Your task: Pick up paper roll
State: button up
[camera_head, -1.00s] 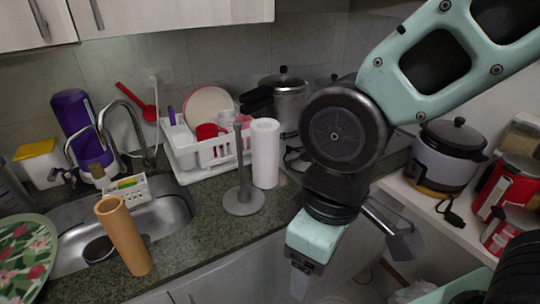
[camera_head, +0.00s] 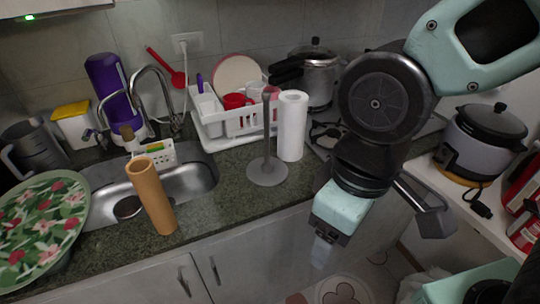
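A white paper roll (camera_head: 292,126) stands upright on the dark granite counter, in front of the dish rack's right end. A grey paper roll holder (camera_head: 267,170) with a round base and upright post stands just left of it. A brown cylinder (camera_head: 152,196), like a cardboard tube or wooden roll, stands tilted in the view at the counter's front edge by the sink. My gripper (camera_head: 322,252) hangs at the lower middle right, in front of the counter, pointing down and apart from these things. Its fingers look pale and blurred, so their opening is unclear.
A white dish rack (camera_head: 232,122) with cups and plates stands behind. A pressure cooker (camera_head: 318,75) is on the stove at right. The sink (camera_head: 190,180), faucet and floral plate (camera_head: 38,230) are left. A rice cooker (camera_head: 480,140) sits on the right shelf.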

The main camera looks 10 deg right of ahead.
aim_at(292, 104)
jog(key=i+l+u, duration=0.85)
jog(key=k+l, duration=0.05)
jog(key=k, duration=0.05)
